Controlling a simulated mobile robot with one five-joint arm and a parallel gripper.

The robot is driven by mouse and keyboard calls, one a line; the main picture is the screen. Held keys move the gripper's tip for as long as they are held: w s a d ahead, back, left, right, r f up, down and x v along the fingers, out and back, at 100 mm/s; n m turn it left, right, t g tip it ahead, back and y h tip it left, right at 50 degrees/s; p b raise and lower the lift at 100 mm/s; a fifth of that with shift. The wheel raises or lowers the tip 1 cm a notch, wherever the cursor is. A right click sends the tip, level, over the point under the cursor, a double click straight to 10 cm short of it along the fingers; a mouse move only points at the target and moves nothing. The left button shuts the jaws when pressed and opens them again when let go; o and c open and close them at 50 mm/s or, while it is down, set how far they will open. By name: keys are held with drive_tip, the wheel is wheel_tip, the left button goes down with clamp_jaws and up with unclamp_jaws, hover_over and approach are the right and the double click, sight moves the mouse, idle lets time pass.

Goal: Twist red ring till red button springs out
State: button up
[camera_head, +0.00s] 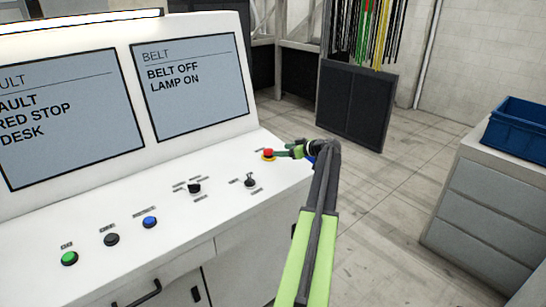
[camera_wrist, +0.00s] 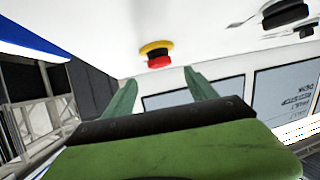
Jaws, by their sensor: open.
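The red button (camera_head: 268,153) sits on a yellow base at the right end of the white desk top. In the wrist view the red button (camera_wrist: 159,62) shows below its yellow collar (camera_wrist: 156,47), in an upside-down picture. A red ring separate from the button cannot be made out. My gripper (camera_head: 284,153) is at the button's right side in the head view. In the wrist view its two green fingers (camera_wrist: 160,92) are apart and empty, pointing toward the button. The button lies beyond the fingertips, not between them. Whether a fingertip touches it cannot be told.
The desk (camera_head: 225,190) also carries a toggle switch (camera_head: 250,181), a black knob (camera_head: 194,188), and blue (camera_head: 150,222), black (camera_head: 111,239) and green (camera_head: 69,258) buttons. The right screen (camera_head: 190,85) reads "BELT OFF LAMP ON". A blue crate (camera_head: 518,125) stands on a grey cabinet at right.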

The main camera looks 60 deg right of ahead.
sight(271, 151)
drive_tip(key=b+x, duration=0.1)
drive_tip(key=x, duration=0.4)
drive_tip(key=shift+w+d+f+b, duration=0.15)
drive_tip(key=shift+w+f+b, duration=0.15)
drive_tip(key=shift+w+f, duration=0.15)
drive_tip(key=shift+w, duration=0.5)
